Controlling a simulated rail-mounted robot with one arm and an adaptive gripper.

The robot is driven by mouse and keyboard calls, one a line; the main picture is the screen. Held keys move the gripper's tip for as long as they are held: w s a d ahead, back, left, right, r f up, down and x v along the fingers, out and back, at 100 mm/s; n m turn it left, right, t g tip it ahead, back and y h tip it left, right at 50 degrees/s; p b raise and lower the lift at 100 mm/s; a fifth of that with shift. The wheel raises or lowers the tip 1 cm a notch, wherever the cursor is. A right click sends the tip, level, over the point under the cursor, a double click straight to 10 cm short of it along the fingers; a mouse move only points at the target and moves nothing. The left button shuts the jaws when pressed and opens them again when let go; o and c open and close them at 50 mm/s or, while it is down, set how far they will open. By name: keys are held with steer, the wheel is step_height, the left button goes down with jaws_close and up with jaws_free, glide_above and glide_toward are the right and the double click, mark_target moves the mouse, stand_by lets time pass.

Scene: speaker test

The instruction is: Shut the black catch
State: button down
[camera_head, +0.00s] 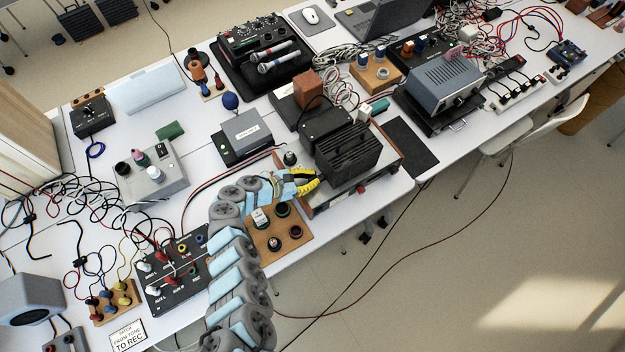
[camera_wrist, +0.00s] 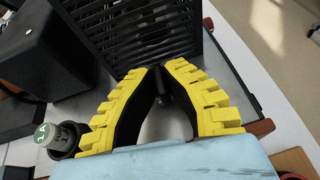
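A black ribbed box (camera_head: 347,155) stands on the grey unit with brown ends (camera_head: 352,188). Its slatted face fills the top of the wrist view (camera_wrist: 135,30). My gripper (camera_head: 318,178) has its yellow fingers up against the lower left side of this box. In the wrist view my gripper (camera_wrist: 165,68) has its fingertips drawn close together near the foot of the slats. A small dark stub (camera_wrist: 163,88), perhaps the black catch, shows between them. I cannot tell whether they grip it. The catch is not clear in the head view.
A wooden board with dark sockets (camera_head: 294,232) lies beside my arm. A smooth black box (camera_head: 326,126) stands behind the ribbed one. A capped knob (camera_wrist: 50,138) is left of my fingers. Cables and a black panel (camera_head: 176,268) lie to the left.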

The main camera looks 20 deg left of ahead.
steer(key=shift+f+m+g+h+b, duration=0.15)
steer(key=shift+m+g+h+b, duration=0.5)
steer(key=shift+b, duration=0.2)
steer(key=shift+m+g+b, duration=0.25)
steer(key=shift+m+b, duration=0.1)
steer(key=shift+b, duration=0.15)
steer(key=shift+h+b, duration=0.3)
steer(key=shift+h, duration=0.05)
steer(key=shift+w+m+g+b, duration=0.1)
steer(key=shift+m+g+b, duration=0.2)
steer(key=shift+m+b, duration=0.1)
steer(key=shift+r+m+g+h+b, duration=0.3)
steer(key=shift+m+g+h+b, duration=0.1)
steer(key=c, duration=1.2)
jaws_free()
steer(key=shift+d, duration=0.2)
steer(key=shift+a+f, duration=0.1)
